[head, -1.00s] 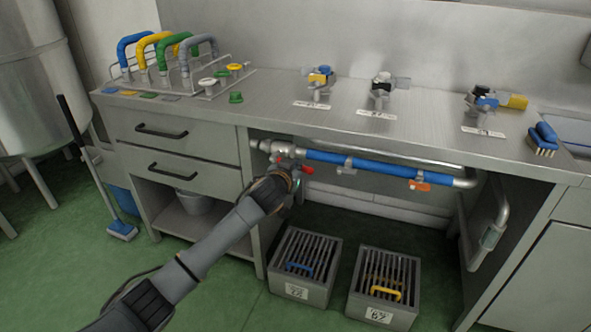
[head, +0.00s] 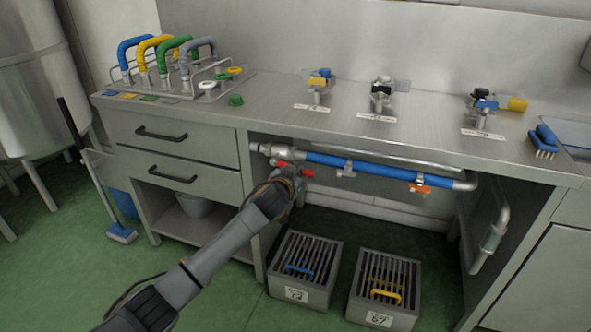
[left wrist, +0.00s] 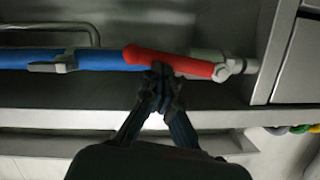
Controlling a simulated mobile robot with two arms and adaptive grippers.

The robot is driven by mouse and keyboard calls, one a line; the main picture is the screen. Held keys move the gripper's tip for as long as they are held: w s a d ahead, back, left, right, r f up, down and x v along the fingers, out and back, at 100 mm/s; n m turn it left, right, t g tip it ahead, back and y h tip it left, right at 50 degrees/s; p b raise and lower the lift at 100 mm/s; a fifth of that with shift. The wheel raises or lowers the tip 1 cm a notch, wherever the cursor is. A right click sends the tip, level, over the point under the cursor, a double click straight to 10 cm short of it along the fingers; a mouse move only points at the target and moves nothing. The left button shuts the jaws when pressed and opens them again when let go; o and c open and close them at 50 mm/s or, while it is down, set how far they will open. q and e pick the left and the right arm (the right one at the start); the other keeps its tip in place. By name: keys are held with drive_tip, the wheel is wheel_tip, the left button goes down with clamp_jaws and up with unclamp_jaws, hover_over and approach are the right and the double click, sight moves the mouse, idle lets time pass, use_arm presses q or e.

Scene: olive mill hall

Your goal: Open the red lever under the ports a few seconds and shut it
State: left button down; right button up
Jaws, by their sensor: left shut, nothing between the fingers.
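The red lever (head: 307,173) is on the pipe under the counter, at the left end of its blue stretch (head: 368,172). In the left wrist view the red lever (left wrist: 170,62) lies nearly along the pipe, slightly slanted. My left gripper (head: 296,176) is at the lever in the head view and hides its middle. In the left wrist view the gripper's fingertips (left wrist: 160,76) are closed together at the lever's lower edge, with nothing between them; I cannot tell if they touch it. The ports (head: 383,92) stand on the counter above. My right gripper is out of view.
An orange handle (head: 420,189) is further right on the pipe. Two grated boxes (head: 300,296) (head: 383,318) stand on the green floor below. Drawers (head: 172,158) border the opening on the left. A rack of coloured hoses (head: 208,88) stands on the counter.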

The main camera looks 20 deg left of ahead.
use_arm(q)
drive_tip(key=shift+f+m, duration=0.4)
